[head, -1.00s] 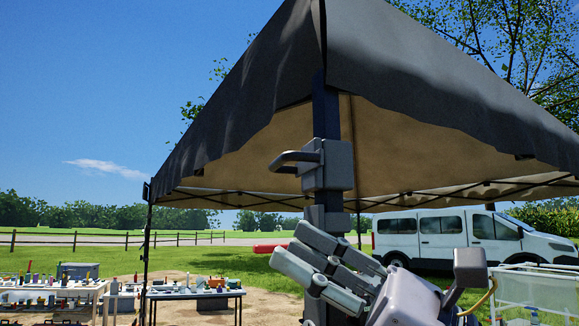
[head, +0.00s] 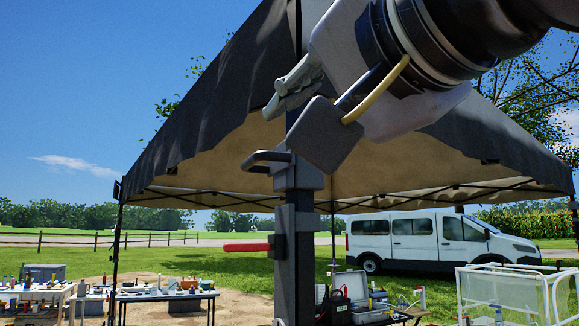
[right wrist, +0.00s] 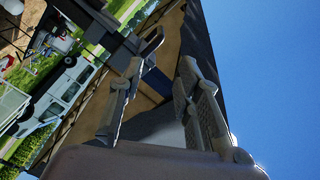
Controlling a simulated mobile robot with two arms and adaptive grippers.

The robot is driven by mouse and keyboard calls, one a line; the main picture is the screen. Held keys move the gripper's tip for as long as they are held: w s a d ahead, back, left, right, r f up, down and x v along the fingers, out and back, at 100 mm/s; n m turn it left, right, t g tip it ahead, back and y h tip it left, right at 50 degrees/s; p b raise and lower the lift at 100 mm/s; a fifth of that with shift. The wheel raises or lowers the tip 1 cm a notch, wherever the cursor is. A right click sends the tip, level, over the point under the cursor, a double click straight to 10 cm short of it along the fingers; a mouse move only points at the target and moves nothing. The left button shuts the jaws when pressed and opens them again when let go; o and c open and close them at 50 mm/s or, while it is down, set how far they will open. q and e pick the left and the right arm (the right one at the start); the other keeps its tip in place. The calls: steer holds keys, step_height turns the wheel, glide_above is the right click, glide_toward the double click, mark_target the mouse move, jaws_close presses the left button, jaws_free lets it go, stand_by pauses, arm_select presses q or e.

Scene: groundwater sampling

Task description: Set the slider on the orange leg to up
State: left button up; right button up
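A grey slider block (head: 300,173) with a dark loop handle (head: 266,158) sticking out to the left sits on the nearest canopy leg (head: 297,223). This leg looks dark grey, not orange. My right gripper (head: 288,86) is above the slider, in front of the upper leg, and hides part of the leg and canopy. In the right wrist view my right gripper (right wrist: 162,64) has its two fingers apart with nothing held. The slider handle (right wrist: 152,42) shows beyond the fingertips, and a dark blue stretch of leg (right wrist: 157,80) shows between the fingers. My left gripper is not in view.
The black canopy (head: 215,115) hangs close around my right gripper. A red bar (head: 246,247) shows left of the leg, below the slider. A white van (head: 430,240) stands behind. Tables with small items (head: 165,294) stand at lower left, and an open case (head: 352,287) at lower right.

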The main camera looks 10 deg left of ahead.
mark_target(259, 156)
steer(key=p+x, duration=0.6)
steer(key=x, duration=1.1)
steer(key=shift+f, duration=0.15)
steer(key=shift+c, duration=0.5)
jaws_close()
